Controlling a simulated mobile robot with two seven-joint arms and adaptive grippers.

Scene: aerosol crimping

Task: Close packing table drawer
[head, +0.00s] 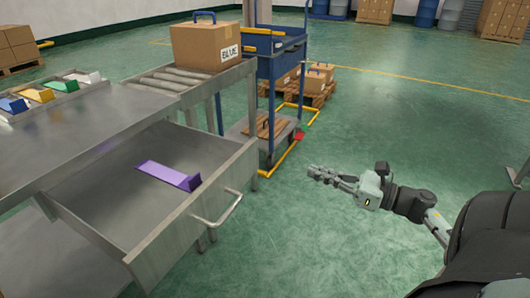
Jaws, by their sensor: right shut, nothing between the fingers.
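The packing table's drawer (105,205) is pulled well out at the left of the head view. A purple wedge-like piece (168,175) lies inside it on the drawer floor. The drawer's metal bar handle (217,209) is on its front face, toward the picture's middle. My right gripper (313,171) is shut and empty. It is in the air to the right of the handle, well apart from it, with its fingers pointing left. My left gripper is not in view.
The steel tabletop (110,125) is above the drawer, with coloured pieces in a tray at its far left. A cardboard box labelled BLUE (206,46) sits on rollers (170,80). A blue cart (275,60) stands behind. The green floor right of the drawer is open.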

